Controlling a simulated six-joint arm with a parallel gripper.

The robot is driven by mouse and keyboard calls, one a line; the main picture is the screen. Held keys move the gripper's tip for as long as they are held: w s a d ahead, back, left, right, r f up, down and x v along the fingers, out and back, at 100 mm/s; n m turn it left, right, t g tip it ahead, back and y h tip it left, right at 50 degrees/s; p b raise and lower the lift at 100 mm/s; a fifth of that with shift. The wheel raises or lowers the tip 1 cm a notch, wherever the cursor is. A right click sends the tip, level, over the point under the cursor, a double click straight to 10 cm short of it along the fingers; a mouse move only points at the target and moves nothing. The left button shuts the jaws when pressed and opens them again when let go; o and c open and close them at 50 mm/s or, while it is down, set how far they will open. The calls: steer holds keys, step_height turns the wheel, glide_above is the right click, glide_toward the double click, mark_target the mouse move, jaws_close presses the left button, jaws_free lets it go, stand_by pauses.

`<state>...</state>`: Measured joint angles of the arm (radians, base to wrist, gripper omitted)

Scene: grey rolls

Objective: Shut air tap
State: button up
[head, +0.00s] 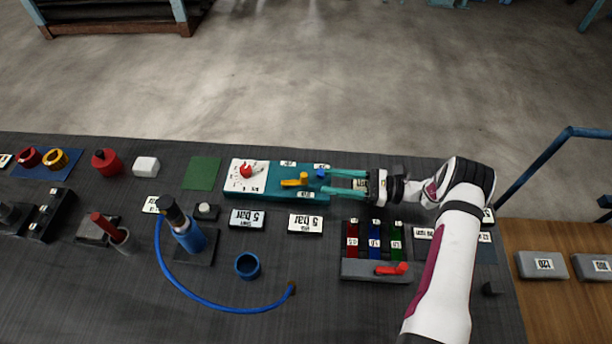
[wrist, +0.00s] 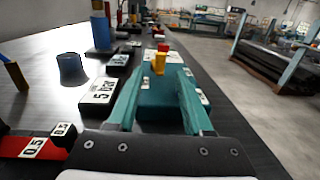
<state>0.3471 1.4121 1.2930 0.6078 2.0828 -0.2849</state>
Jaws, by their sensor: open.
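A teal panel (head: 270,181) lies on the dark bench; it also shows in the wrist view (wrist: 160,100). On it are a yellow lever (head: 297,181), a small blue part (head: 320,173) and, at the white left end, a red knob (head: 246,171). Which of them is the air tap I cannot tell, as the small labels are unreadable. My gripper (head: 327,182) is open and empty at the panel's right end. In the wrist view its teal fingers (wrist: 160,80) point along the panel, with the yellow lever (wrist: 159,63) beyond their tips, apart from them.
Two "5 bar" plates (head: 247,219) (head: 305,223) lie in front of the panel. A rack (head: 376,271) with red, blue and green strips and a red handle stands nearer my arm. A blue bottle (head: 188,236), a blue hose (head: 206,305) and a blue cup (head: 247,266) are to the left.

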mark_target(304, 178)
steer(key=a, duration=0.7)
steer(key=shift+w+a, duration=0.25)
steer(key=shift+c, duration=0.2)
jaws_close()
